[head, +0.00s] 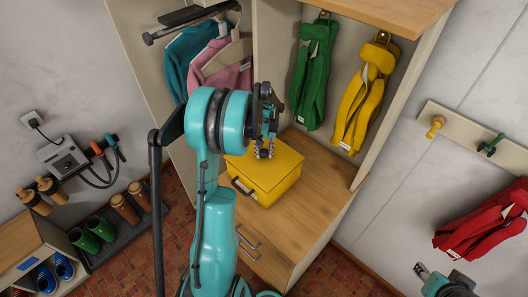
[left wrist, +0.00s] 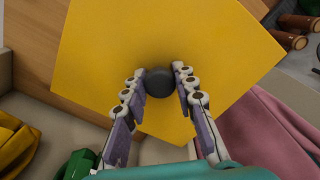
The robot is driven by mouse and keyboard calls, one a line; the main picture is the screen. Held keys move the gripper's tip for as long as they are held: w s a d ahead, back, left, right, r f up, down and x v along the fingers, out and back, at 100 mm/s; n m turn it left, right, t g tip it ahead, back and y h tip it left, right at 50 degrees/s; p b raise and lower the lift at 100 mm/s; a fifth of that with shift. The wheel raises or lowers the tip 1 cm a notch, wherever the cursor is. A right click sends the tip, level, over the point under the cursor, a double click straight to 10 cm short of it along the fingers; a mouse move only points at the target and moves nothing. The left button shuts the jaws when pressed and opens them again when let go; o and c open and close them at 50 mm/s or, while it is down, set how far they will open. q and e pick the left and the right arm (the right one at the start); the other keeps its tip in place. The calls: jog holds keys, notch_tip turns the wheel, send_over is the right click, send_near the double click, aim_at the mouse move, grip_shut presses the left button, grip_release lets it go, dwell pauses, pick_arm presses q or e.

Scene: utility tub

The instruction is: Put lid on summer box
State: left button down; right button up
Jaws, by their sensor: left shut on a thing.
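The yellow box (head: 280,190) stands on the wooden cabinet top, with a dark handle on its front. Its yellow lid (head: 284,163) is over the box top, roughly lined up with it; I cannot tell whether it is fully seated. My left gripper (head: 264,152) is above the lid, shut on its dark round knob. In the left wrist view, the knob (left wrist: 158,88) is between the fingertips and the lid (left wrist: 215,50) spreads around it. My right gripper (head: 421,271) is at the lower right, away from the box, its fingers too small to judge.
Green (head: 315,75) and yellow (head: 366,95) garments hang behind the box, teal and pink ones (head: 228,65) at the left. The wooden cabinet top (head: 325,165) is clear right of the box. A wall panel bounds the niche. Shoes and boots (head: 100,228) stand at the lower left.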

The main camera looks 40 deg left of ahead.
aim_at(264, 151)
pick_arm(q)
jog(key=shift+f+b, duration=0.4)
jog(key=shift+f, duration=0.1)
jog(key=c, duration=1.2)
grip_release()
jog(key=shift+r, duration=0.1)
jog(key=shift+r+p, duration=0.5)
jog(key=shift+p, duration=0.1)
notch_tip(264, 151, up, 11)
jog(key=p, duration=0.1)
jog(key=s+d+r+m+t, duration=0.1)
jog(key=s+d+r+m, duration=0.1)
jog(key=d+r, duration=0.4)
jog(key=s+d+m+t, duration=0.3)
jog(key=s+d, duration=0.3)
jog(key=d, duration=0.3)
jog(key=s+d+m+t, duration=0.3)
jog(key=s+d, duration=0.4)
jog(key=d, duration=0.2)
jog(key=shift+d, duration=0.35)
